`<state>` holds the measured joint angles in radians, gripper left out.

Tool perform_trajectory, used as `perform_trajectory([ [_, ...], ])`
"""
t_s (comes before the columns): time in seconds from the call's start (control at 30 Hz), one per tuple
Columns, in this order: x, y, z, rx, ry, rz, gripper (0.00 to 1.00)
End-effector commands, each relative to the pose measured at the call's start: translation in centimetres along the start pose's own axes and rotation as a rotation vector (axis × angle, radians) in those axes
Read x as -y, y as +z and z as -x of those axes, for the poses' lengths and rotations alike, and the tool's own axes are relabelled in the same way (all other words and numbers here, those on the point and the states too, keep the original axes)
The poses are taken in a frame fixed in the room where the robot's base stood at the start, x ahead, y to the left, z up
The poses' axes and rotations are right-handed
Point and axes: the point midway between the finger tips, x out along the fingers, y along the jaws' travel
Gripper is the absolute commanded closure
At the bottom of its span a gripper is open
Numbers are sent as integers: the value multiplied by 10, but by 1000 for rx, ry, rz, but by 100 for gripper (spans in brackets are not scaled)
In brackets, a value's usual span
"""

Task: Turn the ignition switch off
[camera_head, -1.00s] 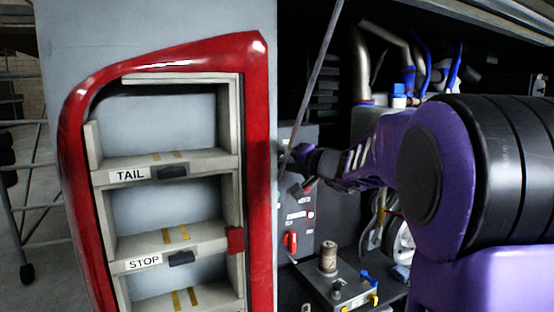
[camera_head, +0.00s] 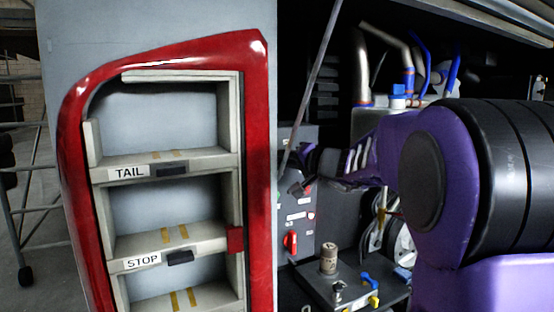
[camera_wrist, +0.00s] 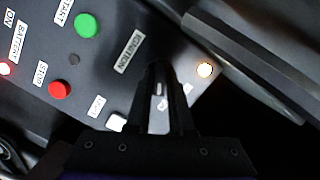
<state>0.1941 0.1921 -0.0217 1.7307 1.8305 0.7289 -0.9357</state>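The control panel (camera_wrist: 105,75) fills the upper left of the wrist view, tilted. The IGNITION label (camera_wrist: 130,52) sits just left of my fingertips. My gripper (camera_wrist: 160,75) reaches the panel beside that label, its two dark fingers close together around the small dark ignition switch (camera_wrist: 159,89). A pale mark shows on the switch; the fingers hide most of it, so its exact position is hard to read. A lamp (camera_wrist: 205,70) right of the fingers is lit. In the head view my gripper (camera_head: 298,184) is dark and small in front of the panel (camera_head: 301,255).
A green button (camera_wrist: 86,25), a red button (camera_wrist: 60,90) and a white switch (camera_wrist: 116,122) lie near the fingers. A red rotary handle (camera_head: 291,242) is lower on the panel. A thin grey rod (camera_head: 314,75) slants past my gripper. A red-framed shelf (camera_head: 257,150) stands left.

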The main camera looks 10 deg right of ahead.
Motion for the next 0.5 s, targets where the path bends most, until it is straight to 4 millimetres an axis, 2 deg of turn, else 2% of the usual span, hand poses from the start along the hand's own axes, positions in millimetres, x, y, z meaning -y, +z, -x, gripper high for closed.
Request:
perform_trajectory([
  [0.03, 0, 0, 0, 0, 0, 0, 91],
  [0.1, 0, 0, 0, 0, 0, 0, 100],
  [0.5, -2, 2, 0, 0, 8, 42, 100],
])
